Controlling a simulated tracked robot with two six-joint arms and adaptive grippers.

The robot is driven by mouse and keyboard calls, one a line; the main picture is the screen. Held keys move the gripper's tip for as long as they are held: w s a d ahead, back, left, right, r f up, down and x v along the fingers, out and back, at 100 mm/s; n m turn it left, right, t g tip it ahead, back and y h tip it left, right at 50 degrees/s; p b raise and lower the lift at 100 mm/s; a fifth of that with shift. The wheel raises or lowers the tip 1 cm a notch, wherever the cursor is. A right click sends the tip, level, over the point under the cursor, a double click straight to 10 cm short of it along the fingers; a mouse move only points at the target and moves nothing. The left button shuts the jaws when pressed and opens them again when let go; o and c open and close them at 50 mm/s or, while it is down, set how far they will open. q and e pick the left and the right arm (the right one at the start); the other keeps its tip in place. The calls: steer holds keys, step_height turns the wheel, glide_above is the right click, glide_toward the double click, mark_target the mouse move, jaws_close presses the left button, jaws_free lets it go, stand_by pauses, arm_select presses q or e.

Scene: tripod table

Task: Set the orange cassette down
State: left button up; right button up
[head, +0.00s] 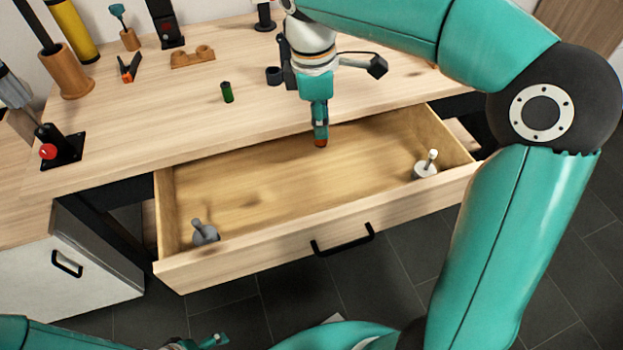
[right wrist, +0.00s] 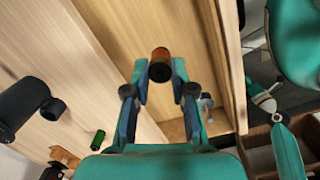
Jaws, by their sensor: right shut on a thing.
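The orange cassette (head: 320,143) is a small orange cylinder with a dark end, which shows in the right wrist view (right wrist: 160,66). My right gripper (head: 320,136) is shut on it, with a fingertip on each side, and points down. In the head view the cassette appears over the open drawer (head: 340,236), near its back edge; its height above the drawer floor is hard to tell. My left gripper (head: 212,341) is only partly visible at the bottom edge, and its jaws are unclear.
Two grey knobbed pieces stand in the drawer, one front left (head: 205,234) and one right (head: 425,171); the floor between them is clear. Tools and holders line the back; a red-button box (head: 55,151) is left.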

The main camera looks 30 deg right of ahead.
step_height(320, 180, down, 19)
steer(key=b, duration=0.5)
steer(key=shift+f, duration=0.15)
steer(key=o, duration=0.9)
steer(key=r+p, duration=0.1)
steer(key=r, duration=0.3)
steer(key=r+p, duration=0.1)
steer(key=r, duration=0.3)
steer(key=a+r+p, duration=0.1)
steer(key=r, duration=0.3)
steer(key=shift+w+a, duration=0.1)
steer(key=shift+w, duration=0.1)
